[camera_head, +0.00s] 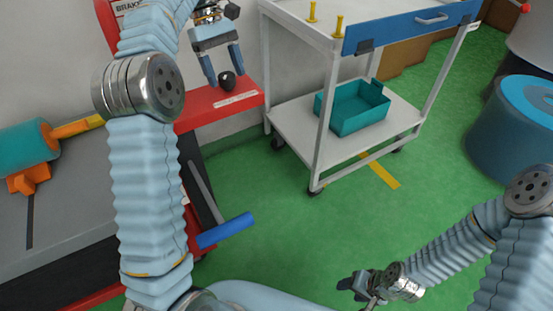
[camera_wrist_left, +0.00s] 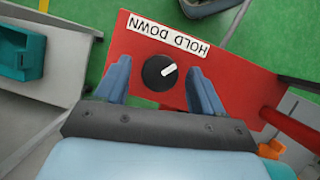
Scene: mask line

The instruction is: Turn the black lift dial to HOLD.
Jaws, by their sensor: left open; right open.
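The black lift dial (camera_head: 227,81) sits on a red panel (camera_wrist_left: 235,70). In the left wrist view the dial (camera_wrist_left: 158,73) is round, and its white pointer mark points to the upper right. A white label (camera_wrist_left: 170,35) with the words HOLD and DOWN lies beyond it, upside down in that view. My left gripper (camera_head: 226,80) is open at the dial, one finger on each side; it also shows in the left wrist view (camera_wrist_left: 160,68). I cannot tell whether the fingers touch the dial. My right gripper (camera_head: 361,287) is open and empty, low over the green floor.
A white trolley (camera_head: 295,130) with a teal bin (camera_head: 352,107) on its lower shelf stands right of the panel. A blue drum (camera_head: 515,130) stands at the right. Green floor between is clear.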

